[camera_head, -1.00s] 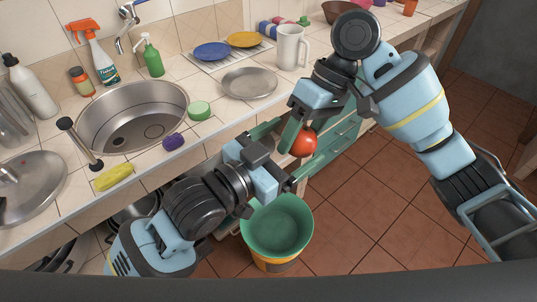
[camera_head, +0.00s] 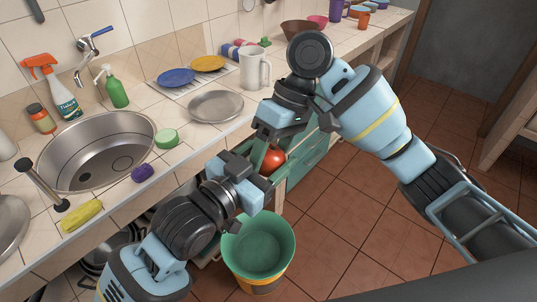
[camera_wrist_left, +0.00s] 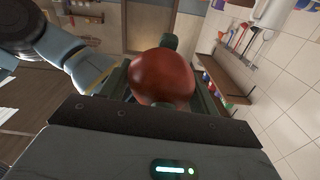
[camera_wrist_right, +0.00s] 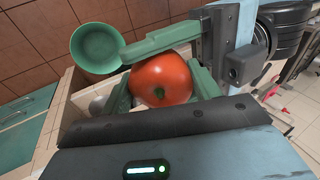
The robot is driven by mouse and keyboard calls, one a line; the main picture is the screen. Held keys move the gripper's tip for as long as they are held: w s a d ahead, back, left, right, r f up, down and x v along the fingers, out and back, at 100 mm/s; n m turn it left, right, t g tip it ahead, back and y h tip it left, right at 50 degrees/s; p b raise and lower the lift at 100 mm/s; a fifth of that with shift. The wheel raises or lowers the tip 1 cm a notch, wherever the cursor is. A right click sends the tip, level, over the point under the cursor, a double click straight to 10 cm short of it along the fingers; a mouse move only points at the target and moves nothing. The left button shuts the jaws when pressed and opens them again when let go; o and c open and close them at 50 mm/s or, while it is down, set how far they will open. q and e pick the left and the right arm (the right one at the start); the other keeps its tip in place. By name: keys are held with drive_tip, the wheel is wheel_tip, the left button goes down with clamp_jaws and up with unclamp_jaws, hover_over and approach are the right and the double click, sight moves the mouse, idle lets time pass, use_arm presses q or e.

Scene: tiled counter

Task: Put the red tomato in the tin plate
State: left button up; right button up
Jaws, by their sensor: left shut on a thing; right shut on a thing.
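The red tomato (camera_head: 272,159) is held in front of the counter edge, partly hidden by my fingers in the head view. My left gripper (camera_head: 265,154) and my right gripper (camera_head: 270,162) are both shut on it. The tomato fills the space between the fingers in the left wrist view (camera_wrist_left: 163,78) and the right wrist view (camera_wrist_right: 160,80), where its stem spot shows. The tin plate (camera_head: 215,106) lies empty on the tiled counter, behind and left of the grippers, apart from the tomato.
A white pitcher (camera_head: 255,70) stands right of the plate. A rack with blue (camera_head: 176,77) and yellow (camera_head: 208,63) plates lies behind it. A green sponge (camera_head: 166,137) and the sink (camera_head: 97,150) are to the left. A green bucket (camera_head: 258,250) stands on the floor below.

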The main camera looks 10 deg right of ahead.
drive_tip(key=o, duration=1.2)
drive_tip(key=shift+c, duration=0.2)
drive_tip(key=shift+a, duration=0.1)
drive_tip(key=v, duration=1.2)
drive_tip(key=w+f+m+t+y, duration=0.1)
drive_tip(key=w+f+m+t, duration=0.15)
drive_tip(key=f, duration=0.45)
drive_tip(key=w+f+m+t+y, duration=0.1)
drive_tip(key=w+f+y, duration=0.1)
drive_tip(key=w+f, duration=0.35)
drive_tip(key=s+a+f+m+t, duration=0.1)
drive_tip(key=s+f+t, duration=0.1)
drive_tip(key=f, duration=0.8)
drive_tip(key=s+a+f+m+t, duration=0.1)
drive_tip(key=s+f+t, duration=0.15)
drive_tip(key=f, duration=0.75)
drive_tip(key=s+d+f+m+t+h, duration=0.25)
drive_tip(key=s+d+f, duration=0.25)
drive_tip(key=s+f, duration=0.55)
drive_tip(key=s+d+f+n+h, duration=0.1)
drive_tip(key=s+d+f, duration=0.2)
drive_tip(key=s, duration=0.5)
drive_tip(key=s+d+f+n+t+h, duration=0.1)
drive_tip(key=s+d+f+h, duration=0.1)
drive_tip(key=s, duration=0.6)
drive_tip(key=shift+s+d+f, duration=0.25)
drive_tip(key=shift+d+f, duration=0.25)
drive_tip(key=shift+d, duration=0.35)
